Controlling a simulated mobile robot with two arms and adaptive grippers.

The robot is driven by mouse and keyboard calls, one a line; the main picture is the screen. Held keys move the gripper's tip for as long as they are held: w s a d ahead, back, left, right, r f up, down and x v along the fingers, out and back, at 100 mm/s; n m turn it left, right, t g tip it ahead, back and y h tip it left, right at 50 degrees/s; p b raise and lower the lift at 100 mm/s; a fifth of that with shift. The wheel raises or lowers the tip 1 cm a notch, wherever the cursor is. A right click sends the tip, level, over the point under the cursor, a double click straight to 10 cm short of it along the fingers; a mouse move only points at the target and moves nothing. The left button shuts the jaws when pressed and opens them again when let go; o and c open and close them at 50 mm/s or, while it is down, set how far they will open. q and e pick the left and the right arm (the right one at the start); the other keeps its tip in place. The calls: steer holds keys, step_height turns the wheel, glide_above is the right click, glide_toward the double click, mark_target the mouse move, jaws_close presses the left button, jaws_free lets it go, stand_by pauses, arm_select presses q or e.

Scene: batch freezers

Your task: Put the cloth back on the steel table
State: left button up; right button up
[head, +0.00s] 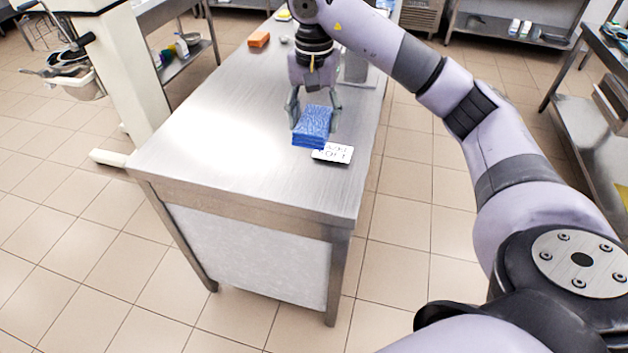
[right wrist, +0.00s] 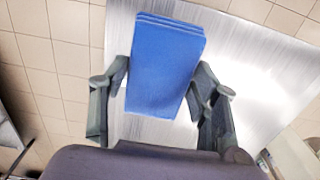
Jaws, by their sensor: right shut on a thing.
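The blue folded cloth (head: 312,127) is between the fingers of my right gripper (head: 315,112), over the near right part of the steel table (head: 230,135). I cannot tell whether its underside touches the table top. In the right wrist view the cloth (right wrist: 165,62) shows as a neat stack of layers, with a finger of my right gripper (right wrist: 163,85) at each side, shut on it. The steel table top (right wrist: 240,70) shows behind it. A white card with dark writing (head: 333,153) lies just in front of the cloth. My left gripper is not in view.
An orange block (head: 259,40) and a small grey item (head: 284,40) are at the table's far end. A metal container (head: 356,66) stands behind my gripper. The table's near left part is clear. Steel shelving (head: 590,140) stands at the right, across a tiled aisle.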

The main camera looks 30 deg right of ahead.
step_height(320, 180, down, 12)
steer(key=shift+r+p, duration=0.1)
steer(key=shift+p, duration=1.1)
steer(key=shift+w+f, duration=0.1)
steer(key=shift+f, duration=0.55)
step_height(320, 180, down, 3)
steer(key=shift+f+p, duration=0.1)
steer(key=shift+p, duration=0.45)
steer(key=shift+f, duration=0.35)
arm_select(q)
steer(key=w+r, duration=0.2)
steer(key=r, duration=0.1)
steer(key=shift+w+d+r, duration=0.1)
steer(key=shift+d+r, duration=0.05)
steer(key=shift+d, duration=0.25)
arm_select(e)
steer(key=shift+f, duration=0.1)
